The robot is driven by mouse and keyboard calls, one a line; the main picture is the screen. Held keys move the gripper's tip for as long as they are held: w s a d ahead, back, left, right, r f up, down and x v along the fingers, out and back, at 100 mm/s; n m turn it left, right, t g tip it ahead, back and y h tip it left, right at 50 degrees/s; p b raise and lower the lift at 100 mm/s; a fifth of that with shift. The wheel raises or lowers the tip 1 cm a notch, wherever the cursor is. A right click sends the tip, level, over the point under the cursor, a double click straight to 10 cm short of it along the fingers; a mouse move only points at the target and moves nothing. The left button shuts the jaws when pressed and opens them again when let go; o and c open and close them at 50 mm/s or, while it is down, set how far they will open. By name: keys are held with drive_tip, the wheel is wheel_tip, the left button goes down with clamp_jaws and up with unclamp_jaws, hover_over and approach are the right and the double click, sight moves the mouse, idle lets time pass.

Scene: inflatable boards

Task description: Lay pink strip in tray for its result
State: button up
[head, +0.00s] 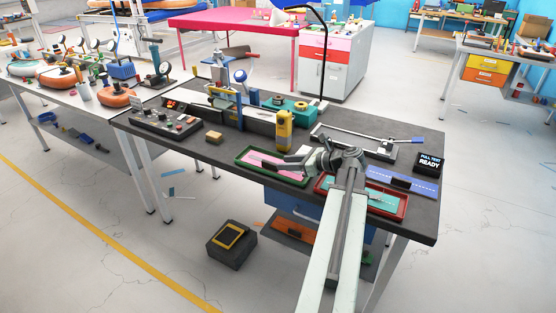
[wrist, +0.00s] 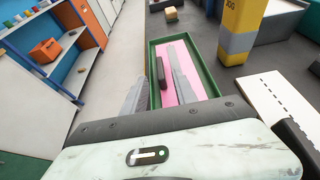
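The pink strip (wrist: 184,64) lies flat inside the green tray (wrist: 212,70), with a short dark block (wrist: 161,73) on its left part. In the head view the pink strip (head: 262,161) and the green tray (head: 240,158) are at the bench's middle front. My gripper (head: 283,163) reaches over the tray's right part. In the wrist view my gripper (wrist: 157,68) has its two grey fingers apart, with the dark block seen between them. A red tray (head: 402,208) with a teal strip (head: 345,188) in it lies to the right, partly behind my arm.
The dark bench (head: 425,215) holds a control box (head: 165,122), a yellow post (head: 284,130), a small tan block (head: 214,137), a long-handled tool (head: 360,138), a blue plate (head: 415,187) and a sign (head: 429,163) reading "PULL TEST READY". A black box (head: 231,245) stands on the floor.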

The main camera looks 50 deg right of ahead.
drive_tip(key=p+v, duration=0.1)
drive_tip(key=v, duration=0.5)
drive_tip(key=shift+s+d+r+p, duration=0.1)
drive_tip(key=shift+s+p, duration=0.1)
drive_tip(key=shift+p, duration=0.1)
